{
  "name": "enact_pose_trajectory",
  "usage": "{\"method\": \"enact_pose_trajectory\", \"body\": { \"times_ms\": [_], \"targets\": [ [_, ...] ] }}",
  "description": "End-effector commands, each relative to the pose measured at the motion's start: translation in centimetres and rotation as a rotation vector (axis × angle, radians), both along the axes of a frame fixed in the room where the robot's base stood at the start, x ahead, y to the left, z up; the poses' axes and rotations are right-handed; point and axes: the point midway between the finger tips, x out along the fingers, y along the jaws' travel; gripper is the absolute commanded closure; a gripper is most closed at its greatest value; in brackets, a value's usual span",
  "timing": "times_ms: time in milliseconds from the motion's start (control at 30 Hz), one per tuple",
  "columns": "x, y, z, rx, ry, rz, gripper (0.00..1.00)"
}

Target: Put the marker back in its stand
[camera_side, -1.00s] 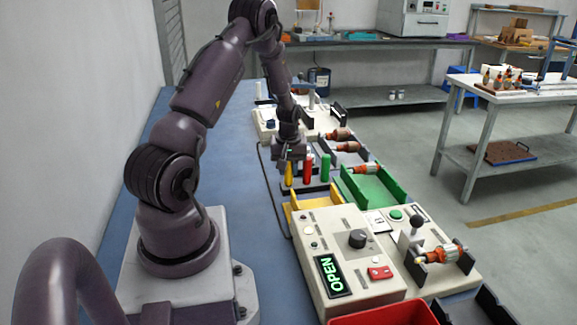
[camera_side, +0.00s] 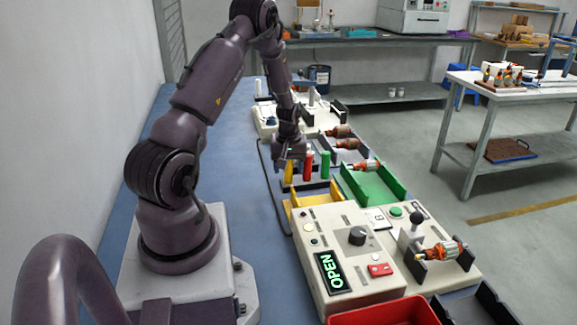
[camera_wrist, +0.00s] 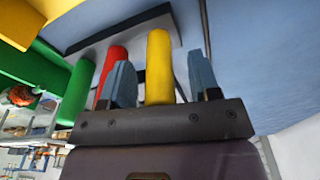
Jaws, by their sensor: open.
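The yellow marker (camera_side: 289,172) stands upright at the left of a row with the red marker (camera_side: 308,164) and the green marker (camera_side: 325,165) in the dark stand (camera_wrist: 128,30). My gripper (camera_side: 290,158) is over the yellow marker in the side view. In the wrist view, my open gripper (camera_wrist: 161,80) has its two blue-grey fingers on either side of the yellow marker (camera_wrist: 158,62), with a visible gap. The red marker (camera_wrist: 111,62) is just left of the left finger. The yellow marker's foot appears at the stand; whether it is fully seated cannot be told.
A green tray (camera_side: 375,188) and a yellow tray (camera_side: 299,204) lie nearby. A control box (camera_side: 345,265) with a lit OPEN sign is in front. Wound armatures rest in holders to the right.

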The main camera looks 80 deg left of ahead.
Motion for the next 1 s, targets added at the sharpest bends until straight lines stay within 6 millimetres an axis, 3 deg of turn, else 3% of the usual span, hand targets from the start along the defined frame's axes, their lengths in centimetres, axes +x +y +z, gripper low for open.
{"method": "enact_pose_trajectory", "body": {
  "times_ms": [167,600,800,1000],
  "targets": [
    [0.1,-0.1,1.5,0.003,-0.002,-0.001,0.44],
    [-0.2,-1.3,10.5,0.003,-0.004,-0.001,0.44],
    [-0.3,-1.5,12.5,0.002,-0.001,0.0,0.44],
    [-0.3,-1.6,12.9,0.0,0.0,0.0,0.44]
  ]
}}
